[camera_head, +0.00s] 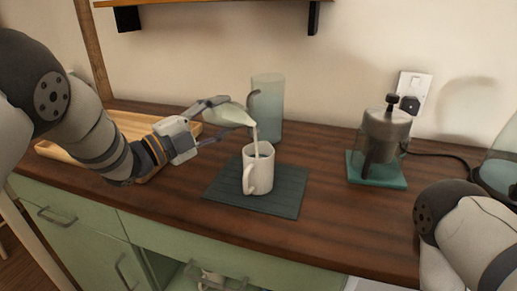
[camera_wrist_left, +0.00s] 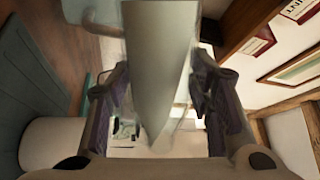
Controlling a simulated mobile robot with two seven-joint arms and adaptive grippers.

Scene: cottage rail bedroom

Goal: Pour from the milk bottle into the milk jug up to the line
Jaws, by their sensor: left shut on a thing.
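My left gripper (camera_head: 217,119) is shut on the pale, translucent milk bottle (camera_head: 234,115), which is tipped with its mouth down to the right. A thin white stream runs from its mouth into the white milk jug (camera_head: 257,173) just below. The jug stands upright, its handle facing the front. The level and the line inside cannot be made out. In the left wrist view the bottle (camera_wrist_left: 155,65) fills the space between the fingers, and the jug (camera_wrist_left: 52,146) shows at lower left. My right gripper is out of view; only part of that arm shows.
The jug stands on a dark teal mat (camera_head: 222,187). A tall translucent pitcher (camera_head: 267,108) stands close behind. A wooden tray (camera_head: 75,151) lies at left. A metal appliance (camera_head: 384,140) on a teal base stands at right, with a cord. The counter's front middle is clear.

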